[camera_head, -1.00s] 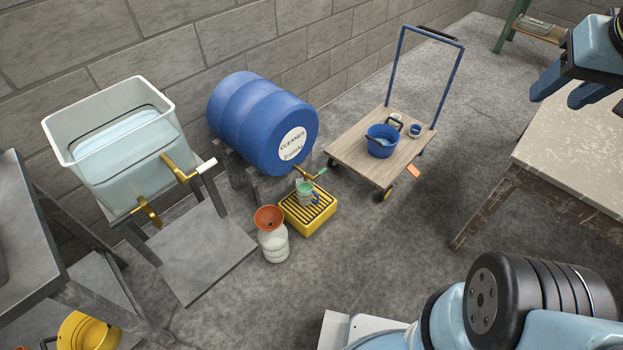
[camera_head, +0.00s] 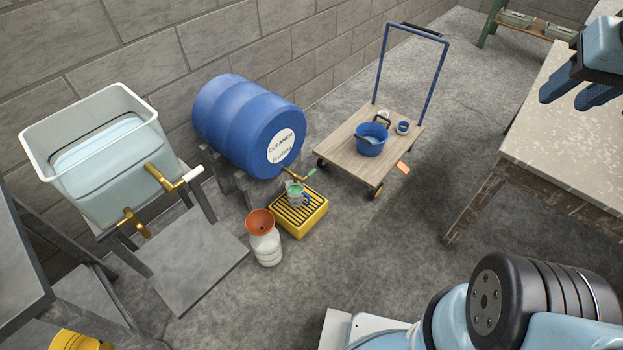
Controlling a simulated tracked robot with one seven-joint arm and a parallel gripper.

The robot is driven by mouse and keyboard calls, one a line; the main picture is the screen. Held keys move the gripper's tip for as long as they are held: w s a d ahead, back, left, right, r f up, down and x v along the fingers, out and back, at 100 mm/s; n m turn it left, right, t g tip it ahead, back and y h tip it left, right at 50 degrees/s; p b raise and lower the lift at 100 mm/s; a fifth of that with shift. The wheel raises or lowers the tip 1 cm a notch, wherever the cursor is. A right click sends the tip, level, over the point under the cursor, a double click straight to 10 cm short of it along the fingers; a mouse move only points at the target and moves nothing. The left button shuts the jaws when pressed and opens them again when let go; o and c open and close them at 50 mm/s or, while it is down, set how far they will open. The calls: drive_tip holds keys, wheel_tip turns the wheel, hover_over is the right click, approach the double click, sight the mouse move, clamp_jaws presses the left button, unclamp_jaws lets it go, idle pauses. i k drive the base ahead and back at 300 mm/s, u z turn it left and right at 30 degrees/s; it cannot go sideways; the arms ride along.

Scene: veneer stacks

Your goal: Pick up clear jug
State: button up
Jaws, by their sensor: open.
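A small see-through jug (camera_head: 295,191) with a greenish top and a blue handle on its right stands on a yellow slatted drip tray (camera_head: 316,221). It appears to be the clear jug. It is under the brass tap (camera_head: 293,175) of a blue drum; the tap partly overlaps it in the view. My gripper (camera_head: 564,101) is at the upper right, above the worn table, with its two blue fingers apart and nothing between them. It is far to the right of the jug.
The blue cleaner drum (camera_head: 228,115) lies behind the tray. A white can with an orange funnel (camera_head: 261,219) stands close to the tray's left. A trolley (camera_head: 345,157) carries a blue bucket (camera_head: 371,140). Open floor lies between the tray and the worn table (camera_head: 560,150).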

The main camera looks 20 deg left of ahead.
sight(295, 192)
drive_tip(key=u, duration=0.9)
drive_tip(key=i, duration=0.1)
drive_tip(key=z, duration=2.95)
drive_tip(key=k, duration=1.8)
drive_tip(key=u, duration=1.4)
drive_tip(key=i, duration=1)
drive_tip(key=z, duration=0.05)
